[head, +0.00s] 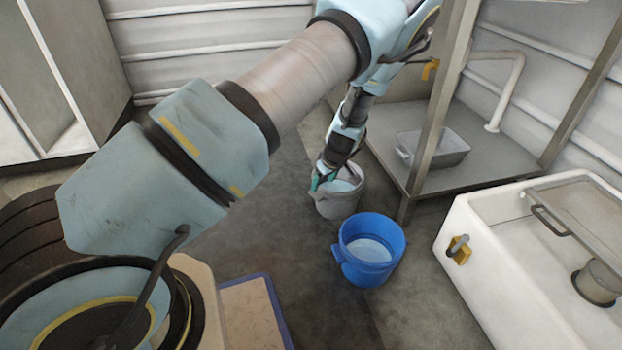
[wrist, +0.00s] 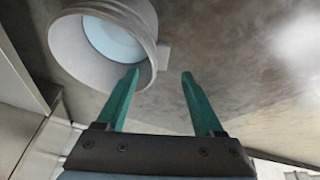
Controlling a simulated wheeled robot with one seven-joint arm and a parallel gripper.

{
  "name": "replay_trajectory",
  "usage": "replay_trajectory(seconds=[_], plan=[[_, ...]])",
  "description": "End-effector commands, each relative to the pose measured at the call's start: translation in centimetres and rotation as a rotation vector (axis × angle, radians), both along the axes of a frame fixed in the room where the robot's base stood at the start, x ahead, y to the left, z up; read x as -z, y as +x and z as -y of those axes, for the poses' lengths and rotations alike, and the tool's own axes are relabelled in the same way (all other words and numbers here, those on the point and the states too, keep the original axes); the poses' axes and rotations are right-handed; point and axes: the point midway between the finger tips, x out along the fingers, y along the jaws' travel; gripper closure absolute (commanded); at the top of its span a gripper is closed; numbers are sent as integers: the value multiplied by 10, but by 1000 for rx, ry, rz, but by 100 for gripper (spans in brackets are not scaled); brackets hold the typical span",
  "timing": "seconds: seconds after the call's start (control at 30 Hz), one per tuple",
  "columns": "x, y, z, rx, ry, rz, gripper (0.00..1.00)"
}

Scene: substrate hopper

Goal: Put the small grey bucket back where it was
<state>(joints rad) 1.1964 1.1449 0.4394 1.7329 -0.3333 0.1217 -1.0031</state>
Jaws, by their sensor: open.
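The small grey bucket (head: 338,202) stands upright on the floor in the head view, beside the metal stand, with pale blue liquid or a pale blue inside showing. In the wrist view the bucket (wrist: 70,40) is at the upper left, its round opening and rim facing the camera. My gripper (head: 322,178) is at the bucket's left rim in the head view.
A blue bucket (head: 369,250) with pale contents stands just in front of the grey one. A metal stand (head: 485,150) holding a grey tray (head: 433,148) is behind right. A white tub (head: 480,262) is at the right. Floor to the left (head: 270,200) is clear.

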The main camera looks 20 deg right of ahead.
Motion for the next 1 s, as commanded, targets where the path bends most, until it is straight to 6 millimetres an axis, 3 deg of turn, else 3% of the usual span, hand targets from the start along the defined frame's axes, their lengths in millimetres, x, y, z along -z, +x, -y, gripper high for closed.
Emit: replay_trajectory(seconds=[0.23, 0.37, 0.53, 0.67, 0.87, 1.0], plan=[[-6, 1, -5, -4, 2, -6, 31], [-30, 10, -33, -17, 4, -45, 31], [-92, 18, -109, -3, 3, -142, 31], [-142, 8, -170, 48, -7, -203, 31], [-210, -30, -257, 163, -15, -251, 31], [-246, -69, -310, 255, 1, -258, 31]])
